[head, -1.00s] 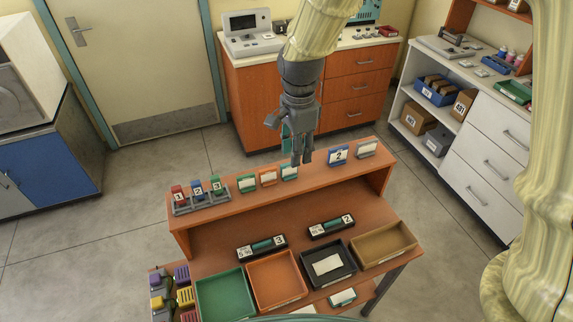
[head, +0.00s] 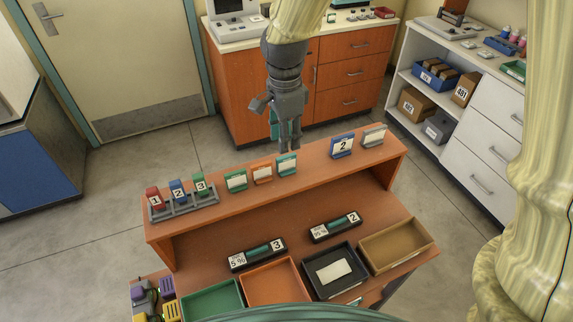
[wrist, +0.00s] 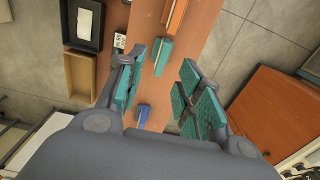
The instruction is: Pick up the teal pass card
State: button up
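The teal pass card (head: 287,165) stands upright in a small holder on the raised orange-brown shelf, to the right of the orange card. In the wrist view the teal card (wrist: 162,56) lies beyond the fingertips, between the two fingers as seen. My gripper (head: 288,147) hangs just behind and above the card in the head view, apart from it as far as I can tell. In the wrist view my gripper (wrist: 158,95) is open and empty, its teal-padded fingers spread wide.
A green card (head: 236,181) and an orange card (head: 262,173) stand left of the teal one. A blue card (head: 342,146) and a grey card (head: 374,136) stand right. A rack (head: 185,205) holds numbered pieces at the shelf's left end. Trays, including a black one (head: 313,277), sit lower in front.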

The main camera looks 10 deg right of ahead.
aim_at(286, 156)
notch_tip(286, 156, down, 3)
jog(key=shift+w+f+p, duration=0.15)
jog(key=shift+p, duration=0.25)
jog(key=shift+f, duration=0.7)
jog(key=shift+w+d+f+p, duration=0.1)
jog(key=shift+d+f+p, duration=0.1)
jog(key=shift+f+p, duration=0.95)
jog(key=shift+f, duration=1.5)
grip_shut()
